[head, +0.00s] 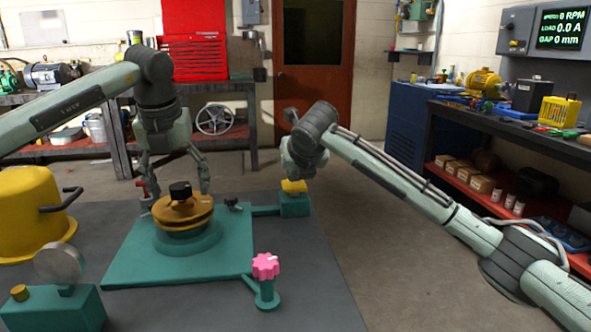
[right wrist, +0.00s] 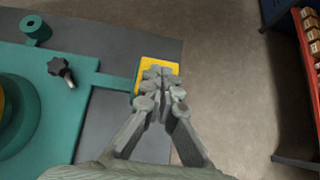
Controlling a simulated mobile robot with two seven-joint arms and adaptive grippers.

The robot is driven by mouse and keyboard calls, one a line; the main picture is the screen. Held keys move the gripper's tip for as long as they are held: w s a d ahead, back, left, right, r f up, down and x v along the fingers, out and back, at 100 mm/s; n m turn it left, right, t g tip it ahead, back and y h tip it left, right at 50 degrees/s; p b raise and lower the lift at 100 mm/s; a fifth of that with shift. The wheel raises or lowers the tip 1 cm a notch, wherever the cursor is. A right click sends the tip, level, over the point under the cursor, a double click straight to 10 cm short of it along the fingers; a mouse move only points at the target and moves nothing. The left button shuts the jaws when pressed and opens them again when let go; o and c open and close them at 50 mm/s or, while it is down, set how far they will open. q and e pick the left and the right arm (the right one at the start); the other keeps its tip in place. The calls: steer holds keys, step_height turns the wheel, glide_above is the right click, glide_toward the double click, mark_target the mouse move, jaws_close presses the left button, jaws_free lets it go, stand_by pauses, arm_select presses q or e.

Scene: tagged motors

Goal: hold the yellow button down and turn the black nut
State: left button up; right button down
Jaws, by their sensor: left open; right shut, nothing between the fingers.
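The black nut (head: 180,190) sits on top of a brass disc (head: 183,211) over the teal base. My left gripper (head: 177,188) is open, pointing down, with one finger on each side of the nut and apart from it. The yellow button (head: 294,186) is on a small teal box at the end of a bar from the base. My right gripper (head: 293,178) is shut and empty directly over the button. In the right wrist view, its fingertips (right wrist: 160,76) cover part of the yellow button (right wrist: 151,64). I cannot tell whether they press it.
A pink knob (head: 265,266) stands at the plate's front right. A small black knob (head: 232,205) is right of the disc; a red-topped part (head: 142,184) is left. A yellow pot (head: 30,215) and teal block (head: 50,308) occupy the table's left. The display (head: 562,29) reads 0 RPM.

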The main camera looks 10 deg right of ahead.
steer(key=shift+f, duration=1.25)
arm_select(q)
steer(key=c, duration=1.1)
steer(key=m+h, duration=0.1)
steer(key=m, duration=0.3)
steer(key=shift+a, duration=0.15)
steer(key=shift+c, duration=0.3)
arm_select(e)
steer(key=shift+s+f, duration=0.1)
arm_select(q)
steer(key=m+h, duration=0.1)
steer(key=m, duration=0.2)
steer(key=shift+w+g, duration=0.1)
steer(key=shift+g, duration=0.2)
steer(key=m+g, duration=0.1)
steer(key=m, duration=0.3)
steer(key=shift+w+m+h, duration=0.1)
steer(key=shift+m+h, duration=0.2)
steer(key=shift+h, duration=0.1)
steer(key=m, duration=0.3)
steer(key=shift+a+r+g+h, duration=0.1)
steer(key=shift+r+g+h, duration=0.05)
steer(key=shift+g+h, duration=0.2)
